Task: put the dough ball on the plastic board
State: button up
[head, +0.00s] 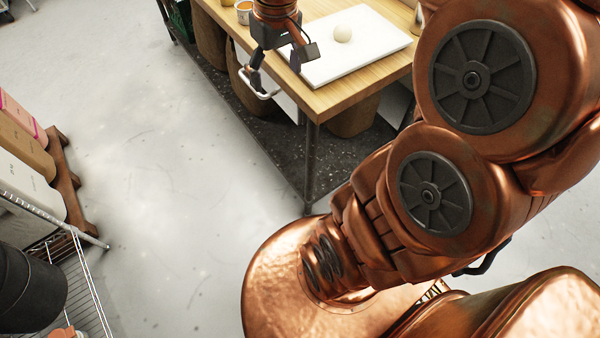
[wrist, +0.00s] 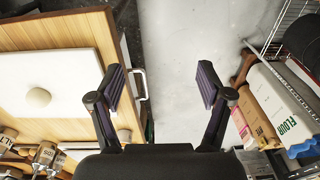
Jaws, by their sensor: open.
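The pale round dough ball (head: 342,33) rests on the white plastic board (head: 375,52), away from the board's edges. Both also show at the left of the wrist view, the dough ball (wrist: 38,98) on the board (wrist: 70,65). My gripper (head: 276,72) is at the table's left edge in the head view, apart from the ball and the board. In the wrist view my gripper (wrist: 160,88) has its fingers spread wide with nothing between them but a view of the floor.
The board lies on a wooden-topped table (head: 330,100) with a pale handle (head: 262,93) at its edge. Jars (wrist: 45,155) stand on the table. Flour bags (wrist: 280,105) and a wire rack (head: 85,285) stand across the open floor (head: 170,150).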

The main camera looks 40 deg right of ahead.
jog(key=s+a+f+g, duration=0.1)
jog(key=s+a+f, duration=0.2)
jog(key=s, duration=0.6)
jog(key=s+a+f+g, duration=0.1)
jog(key=s+a+f, duration=0.2)
jog(key=s+a, duration=0.2)
jog(key=s, duration=0.3)
jog(key=shift+s+f, duration=0.25)
jog(key=shift+s, duration=0.1)
